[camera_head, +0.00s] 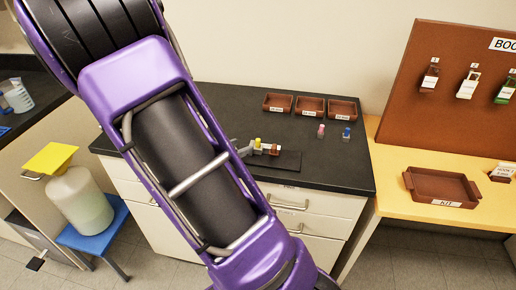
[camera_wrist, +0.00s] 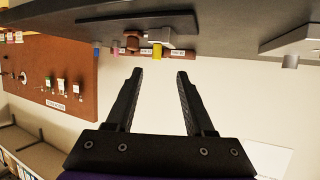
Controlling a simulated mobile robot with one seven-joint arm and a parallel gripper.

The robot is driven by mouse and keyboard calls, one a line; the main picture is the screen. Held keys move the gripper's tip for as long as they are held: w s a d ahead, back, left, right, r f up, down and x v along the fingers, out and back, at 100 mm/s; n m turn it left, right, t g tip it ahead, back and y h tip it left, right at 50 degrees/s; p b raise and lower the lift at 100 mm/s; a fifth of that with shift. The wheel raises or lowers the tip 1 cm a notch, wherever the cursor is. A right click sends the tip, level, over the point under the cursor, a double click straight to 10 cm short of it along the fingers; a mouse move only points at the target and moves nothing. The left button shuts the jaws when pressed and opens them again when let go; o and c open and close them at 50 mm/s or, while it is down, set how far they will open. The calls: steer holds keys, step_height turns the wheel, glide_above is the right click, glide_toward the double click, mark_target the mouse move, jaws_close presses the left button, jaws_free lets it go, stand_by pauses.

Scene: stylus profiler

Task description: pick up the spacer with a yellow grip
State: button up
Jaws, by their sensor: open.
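In the head view my gripper is not seen, and my purple arm covers part of the counter. The spacer's lower part is hard to make out.
A brown-red piece (camera_head: 275,149) stands close right of the yellow grip. A pink piece (camera_head: 321,131) and a blue piece (camera_head: 346,134) stand farther right. Brown trays (camera_head: 309,113) line the counter's back. A kit tray (camera_head: 440,187) lies on the wooden table.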

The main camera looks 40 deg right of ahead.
mark_target(257, 142)
steer(key=x, duration=0.4)
steer(key=shift+w+d+f, duration=0.1)
steer(key=shift+d, duration=0.1)
steer(key=x, duration=0.1)
steer(key=b+x, duration=0.1)
steer(key=x, duration=0.3)
steer(key=shift+s+d+f, duration=0.1)
steer(key=shift+s+f, duration=0.05)
steer(key=shift+s, duration=0.15)
jaws_close()
